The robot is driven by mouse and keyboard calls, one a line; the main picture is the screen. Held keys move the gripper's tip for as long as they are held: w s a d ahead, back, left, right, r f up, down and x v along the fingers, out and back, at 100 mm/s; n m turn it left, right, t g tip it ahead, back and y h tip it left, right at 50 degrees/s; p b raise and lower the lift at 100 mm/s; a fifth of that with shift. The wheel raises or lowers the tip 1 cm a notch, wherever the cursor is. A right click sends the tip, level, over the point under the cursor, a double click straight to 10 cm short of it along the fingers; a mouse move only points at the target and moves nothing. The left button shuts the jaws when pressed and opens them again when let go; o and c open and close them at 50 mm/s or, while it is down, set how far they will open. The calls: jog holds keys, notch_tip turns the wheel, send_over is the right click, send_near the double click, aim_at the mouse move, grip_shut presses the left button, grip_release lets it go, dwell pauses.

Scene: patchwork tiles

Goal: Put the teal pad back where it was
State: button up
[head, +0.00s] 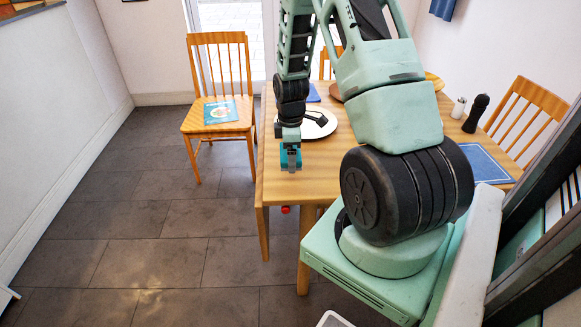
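My gripper (291,161) hangs fingers down over the near left part of the wooden table (316,182). A teal-blue block shape shows at its end, and I cannot tell whether it is only the fingers or also the teal pad held between them. The gap between the fingertips is too small to read. No separate teal pad can be made out for sure on the table. A teal-blue booklet with a picture on its cover (220,112) lies flat on the seat of the left wooden chair (216,128).
A white plate (327,129) with a dark item on it is just behind my gripper. A blue placemat (486,165), a dark pepper mill (475,114) and a white shaker (458,108) are at the right. A small red object (286,210) shows by the table's front edge. Left floor is clear.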

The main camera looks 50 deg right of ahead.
jog(key=shift+f, duration=2.5)
jog(key=shift+f, duration=0.1)
jog(key=o, duration=0.7)
